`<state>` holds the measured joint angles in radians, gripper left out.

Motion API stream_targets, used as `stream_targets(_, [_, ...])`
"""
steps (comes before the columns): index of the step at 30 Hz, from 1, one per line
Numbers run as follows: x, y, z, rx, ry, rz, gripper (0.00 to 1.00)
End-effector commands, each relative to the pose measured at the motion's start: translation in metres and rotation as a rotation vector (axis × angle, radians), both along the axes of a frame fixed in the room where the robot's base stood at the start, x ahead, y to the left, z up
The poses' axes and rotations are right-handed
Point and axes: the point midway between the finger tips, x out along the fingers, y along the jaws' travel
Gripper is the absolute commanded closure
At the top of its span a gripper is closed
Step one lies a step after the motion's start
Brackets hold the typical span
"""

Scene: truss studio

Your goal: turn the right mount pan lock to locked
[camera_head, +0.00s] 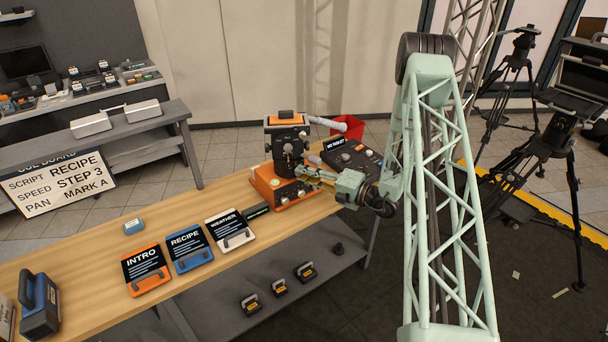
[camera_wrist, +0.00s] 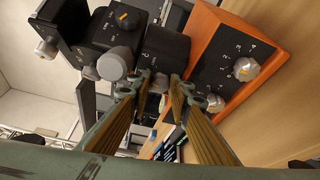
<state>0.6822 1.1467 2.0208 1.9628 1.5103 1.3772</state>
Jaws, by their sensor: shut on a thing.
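The black camera mount (camera_head: 285,145) stands on an orange control box (camera_head: 272,192) at the far end of the wooden bench. In the wrist view the mount's black body (camera_wrist: 165,48) fills the top left, with several grey knobs on it. My gripper (camera_head: 303,172) reaches the mount from the right. In the wrist view its fingertips (camera_wrist: 163,86) are closed on a small pale knob (camera_wrist: 158,84) under the black body, which I take as the pan lock. The fingers partly cover the knob, and its lock setting cannot be read.
The orange box's numbered dial (camera_wrist: 245,68) is right beside my fingers. A black console (camera_head: 352,158) sits behind my wrist, with a red bin (camera_head: 347,127) beyond. Recipe (camera_head: 188,248), intro and weather cards lie on the bench. A cue board (camera_head: 60,185) stands at left.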

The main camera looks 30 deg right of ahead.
Motion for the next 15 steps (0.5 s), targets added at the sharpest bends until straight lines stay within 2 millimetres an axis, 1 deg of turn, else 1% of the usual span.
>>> stream_targets(6, [-0.0002,-0.0003,-0.0031,0.185,0.020,0.000,0.92])
stream_targets(15, [0.0001,0.0000,-0.0050,0.401,0.044,-0.001,0.92])
